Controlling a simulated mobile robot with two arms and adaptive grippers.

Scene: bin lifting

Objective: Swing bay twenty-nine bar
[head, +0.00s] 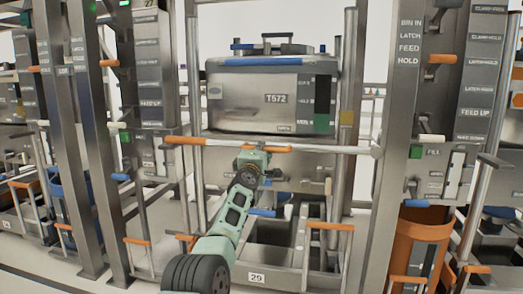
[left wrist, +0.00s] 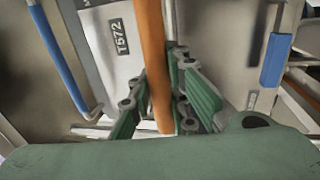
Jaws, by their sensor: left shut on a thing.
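Bay 29, marked by a plate (head: 257,278) at its foot, stands straight ahead. A horizontal bar (head: 330,149) with orange grips crosses the front of the bay, below the steel bin (head: 268,95) labelled T572. My left gripper (head: 254,158) is at the bar's middle. In the left wrist view, the green fingers (left wrist: 172,95) are on both sides of the orange grip (left wrist: 153,60) and shut on it. The bin label (left wrist: 121,37) shows behind. My right gripper is not in view.
Steel posts (head: 397,120) flank the bay. Small orange-handled rails (head: 330,226) and a blue handle (head: 262,212) stand below the bar. An orange drum (head: 418,240) is at the right. Bare floor (head: 95,288) shows at lower left.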

